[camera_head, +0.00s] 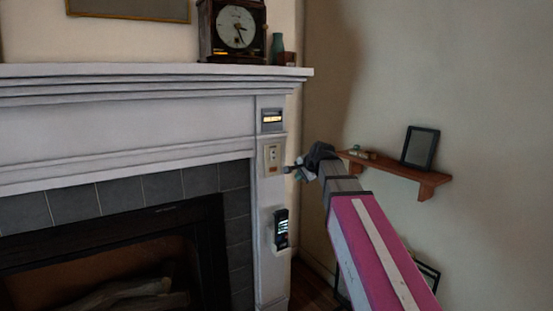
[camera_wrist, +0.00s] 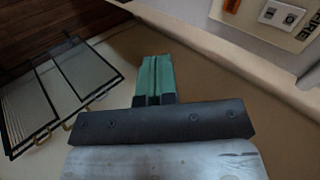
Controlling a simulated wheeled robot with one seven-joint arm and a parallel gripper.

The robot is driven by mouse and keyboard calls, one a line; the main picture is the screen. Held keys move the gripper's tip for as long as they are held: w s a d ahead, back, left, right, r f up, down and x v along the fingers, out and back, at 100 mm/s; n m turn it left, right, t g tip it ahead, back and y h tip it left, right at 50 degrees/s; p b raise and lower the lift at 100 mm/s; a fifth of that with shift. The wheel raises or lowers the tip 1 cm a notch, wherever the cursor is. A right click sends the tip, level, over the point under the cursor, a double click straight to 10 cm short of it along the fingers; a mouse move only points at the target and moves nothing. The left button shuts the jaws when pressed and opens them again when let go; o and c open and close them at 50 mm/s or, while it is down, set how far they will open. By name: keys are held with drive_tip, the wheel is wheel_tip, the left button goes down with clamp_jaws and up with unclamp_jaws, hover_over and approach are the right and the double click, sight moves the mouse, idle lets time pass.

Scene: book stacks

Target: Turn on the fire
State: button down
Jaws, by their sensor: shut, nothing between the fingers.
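The fireplace (camera_head: 70,255) has a dark opening with logs (camera_head: 125,292) in it and no visible flame. On its right pillar is a cream switch plate (camera_head: 273,152) with a small orange part near its bottom.
Above the plate is a small lit panel (camera_head: 271,119); below is a black handset-like device (camera_head: 281,228). The mantel (camera_head: 150,72) carries a clock (camera_head: 235,28). A wooden shelf (camera_head: 400,168) with a dark frame (camera_head: 420,147) is behind my arm. Framed panels (camera_wrist: 60,90) lean at left in the wrist view.

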sight(274, 155)
wheel_tip(274, 155, up, 11)
drive_tip(key=w+a+m+t+y, duration=0.1)
drive_tip(key=a, duration=0.2)
drive_tip(key=shift+m+t, duration=0.3)
drive_tip(key=shift+m, duration=0.1)
drive_tip(key=shift+w+f, duration=0.1)
drive_tip(key=shift+f, duration=0.1)
drive_tip(key=x, duration=0.8)
drive_tip(key=r+x, duration=0.1)
drive_tip(key=x, duration=0.3)
drive_tip(key=shift+w+a, duration=0.45)
drive_tip(key=shift+w+a+f, duration=0.1)
drive_tip(key=shift+w+a, duration=0.2)
drive_tip(key=shift+w, duration=0.1)
drive_tip(key=shift+w+a, duration=0.1)
drive_tip(key=shift+w, duration=0.05)
drive_tip(key=shift+w+r, duration=0.1)
drive_tip(key=shift+r, duration=0.75)
